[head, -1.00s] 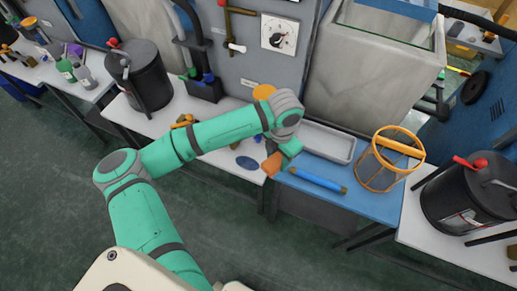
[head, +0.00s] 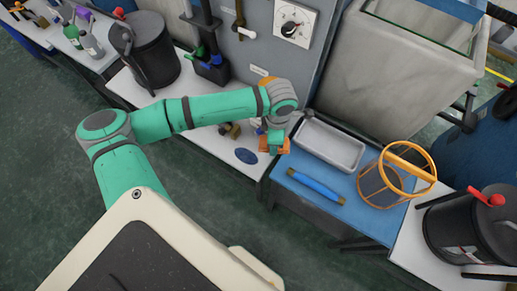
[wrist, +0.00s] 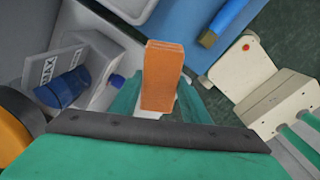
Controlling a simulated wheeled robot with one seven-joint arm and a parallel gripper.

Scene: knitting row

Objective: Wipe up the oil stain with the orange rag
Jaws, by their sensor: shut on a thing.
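The orange rag (wrist: 162,75) is a folded block held upright between my gripper's fingers (wrist: 158,98) in the wrist view. In the head view, my gripper (head: 276,143) is above the seam between the white table and the blue-topped table, and the orange rag (head: 287,146) shows at its side. The oil stain (head: 246,156) is a dark blue oval on the white table (head: 220,160), just left of my gripper. The rag looks apart from the stain. I cannot make out the stain in the wrist view.
The blue-topped table (head: 365,218) carries a grey tray (head: 328,146), a blue cylinder (head: 315,185) and an orange-framed basket (head: 397,176). A brass-coloured part (head: 230,130) lies behind the stain. Black drums (head: 145,50) stand on the tables to either side.

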